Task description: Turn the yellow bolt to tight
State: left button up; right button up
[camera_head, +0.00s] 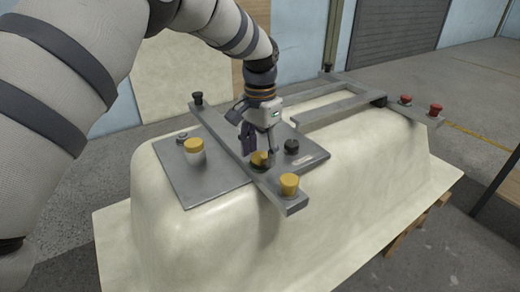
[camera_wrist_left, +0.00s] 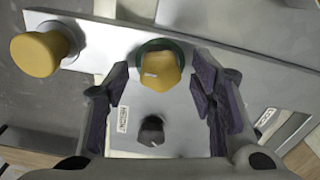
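A yellow bolt (camera_head: 260,159) sits on the grey crossbar, directly below my left gripper (camera_head: 260,143), which partly hides it. The fingers stand apart, with a visible gap on each side of the head. I cannot tell how far down the fingertips reach beside it. My right gripper is not in view.
Another yellow knob (camera_head: 289,183) stands at the crossbar's near end. A yellow-capped white cylinder (camera_head: 194,150) and a black knob (camera_head: 291,147) stand on the grey plate (camera_head: 192,188).

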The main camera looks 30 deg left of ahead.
aim_at(260, 155)
pick_arm(q)
jog(key=shift+r, duration=0.1)
notch_tip(260, 155, up, 12)
dwell(0.4)
dwell(0.3)
